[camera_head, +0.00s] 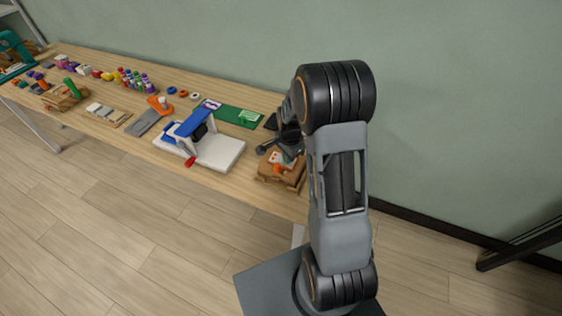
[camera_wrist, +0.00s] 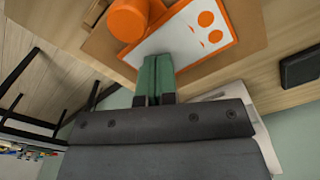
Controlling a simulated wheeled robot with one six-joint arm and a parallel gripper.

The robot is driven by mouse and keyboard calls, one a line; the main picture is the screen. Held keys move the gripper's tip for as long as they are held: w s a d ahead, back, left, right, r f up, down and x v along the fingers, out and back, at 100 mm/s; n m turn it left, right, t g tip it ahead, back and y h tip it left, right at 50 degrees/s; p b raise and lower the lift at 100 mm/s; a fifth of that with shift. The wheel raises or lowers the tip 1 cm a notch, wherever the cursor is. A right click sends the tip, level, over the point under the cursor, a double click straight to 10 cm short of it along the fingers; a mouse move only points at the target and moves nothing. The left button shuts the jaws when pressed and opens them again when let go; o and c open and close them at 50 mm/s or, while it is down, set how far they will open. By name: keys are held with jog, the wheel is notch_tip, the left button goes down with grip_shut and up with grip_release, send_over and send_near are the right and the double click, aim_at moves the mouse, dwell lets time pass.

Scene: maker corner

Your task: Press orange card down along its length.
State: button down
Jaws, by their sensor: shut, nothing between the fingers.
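The orange card (camera_wrist: 185,40) has a white face, orange edges and orange dots, and lies on a brown board (camera_wrist: 252,18) in the wrist view. The card shows small in the head view (camera_head: 280,157), on a brown block at the table's right end. My gripper (camera_wrist: 155,62) is shut and empty, its green fingertips together over the card's near part. I cannot tell whether the tips touch the card. An orange round piece (camera_wrist: 128,18) stands beside the card, left of the fingertips. My arm partly hides this end of the table in the head view.
A white-based machine with a blue top (camera_head: 196,124) stands left of the brown block on the wooden table (camera_head: 258,198). A green mat (camera_head: 232,113) lies behind. Several small tools and coloured bottles fill the table further left. A dark object (camera_wrist: 300,66) lies right of the board.

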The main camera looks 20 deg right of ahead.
jog(key=shift+s, duration=0.1)
dwell(0.5)
jog(key=shift+r+p, duration=1.8)
jog(key=shift+r, duration=0.65)
